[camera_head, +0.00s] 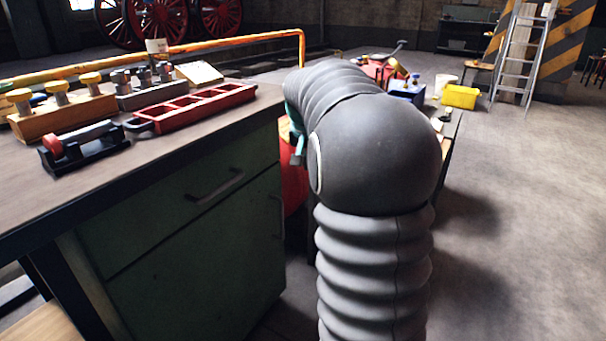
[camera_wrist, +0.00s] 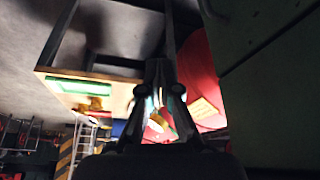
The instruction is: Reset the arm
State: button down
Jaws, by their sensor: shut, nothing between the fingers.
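My grey, sleeved arm (camera_head: 375,150) rises in front of the camera in the head view and bends over beside the green cabinet bench.
The green cabinet bench (camera_head: 190,230) stands close on the left, with a red tray (camera_head: 195,105) and a wooden block with brass knobs (camera_head: 62,112) on top. A yellow bin (camera_head: 460,97) and a ladder (camera_head: 524,52) stand behind. Open floor (camera_head: 530,220) lies right.

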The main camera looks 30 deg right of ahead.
jog(key=shift+s+d+r, duration=0.15)
jog(key=shift+s+r, duration=0.15)
jog(key=shift+r, duration=0.5)
jog(key=s+a+f+n+y, duration=0.1)
jog(key=s+a+f+n, duration=0.2)
jog(key=s+a+f, duration=0.25)
jog(key=s+a+n+t+y, duration=0.1)
jog(key=s+a+n, duration=0.1)
jog(key=s+a, duration=0.7)
jog(key=s+a+n+t+y, duration=0.1)
jog(key=s+a+n, duration=0.2)
jog(key=s+a, duration=0.7)
jog(key=s, duration=0.4)
jog(key=shift+s+a+f, duration=0.15)
jog(key=shift+s+f, duration=0.15)
